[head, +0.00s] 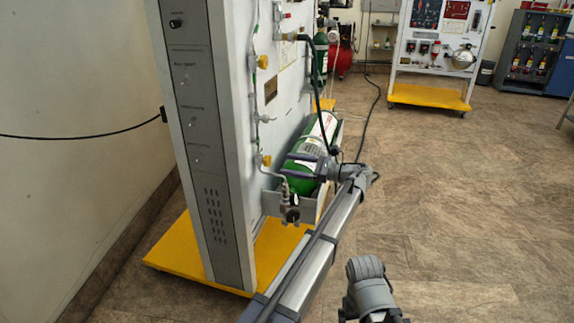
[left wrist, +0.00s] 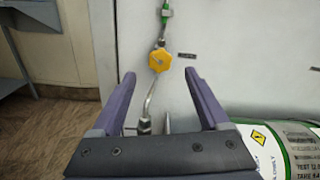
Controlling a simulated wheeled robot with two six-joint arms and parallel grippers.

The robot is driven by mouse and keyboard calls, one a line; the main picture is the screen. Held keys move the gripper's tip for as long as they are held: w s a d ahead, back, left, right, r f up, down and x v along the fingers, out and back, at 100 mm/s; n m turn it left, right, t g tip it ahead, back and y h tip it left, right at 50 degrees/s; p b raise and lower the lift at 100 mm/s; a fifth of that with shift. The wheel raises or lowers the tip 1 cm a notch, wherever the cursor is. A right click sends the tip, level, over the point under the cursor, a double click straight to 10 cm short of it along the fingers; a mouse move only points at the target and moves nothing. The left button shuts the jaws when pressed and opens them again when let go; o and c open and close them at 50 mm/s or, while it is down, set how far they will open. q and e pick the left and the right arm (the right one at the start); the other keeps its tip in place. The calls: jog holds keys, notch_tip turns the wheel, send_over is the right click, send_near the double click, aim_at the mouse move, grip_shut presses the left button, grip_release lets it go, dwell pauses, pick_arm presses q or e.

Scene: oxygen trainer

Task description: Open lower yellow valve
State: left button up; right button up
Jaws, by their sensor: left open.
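The lower yellow valve (head: 266,160) is a small knob on a thin metal pipe on the side face of the tall grey trainer panel (head: 222,130). In the left wrist view the yellow valve (left wrist: 160,61) shows as a lobed knob, ahead of my fingertips and between their lines. My left gripper (head: 285,164) is open and empty, pointing at the knob from the right. Its two purple-grey fingers (left wrist: 158,78) stand either side of the pipe in the wrist view, apart from the knob. My right gripper's fingers are not visible.
An upper yellow valve (head: 263,61) sits higher on the panel. A green gas cylinder (head: 303,172) lies close beside my left gripper. A gauge fitting (head: 290,213) hangs below it. The yellow base (head: 170,258) juts out at floor level. The floor at right is clear.

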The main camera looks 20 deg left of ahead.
aim_at(270, 162)
pick_arm(q)
jog(key=shift+w+a+f, duration=0.1)
jog(key=shift+w+a, duration=0.05)
jog(key=shift+a, duration=3)
grip_shut()
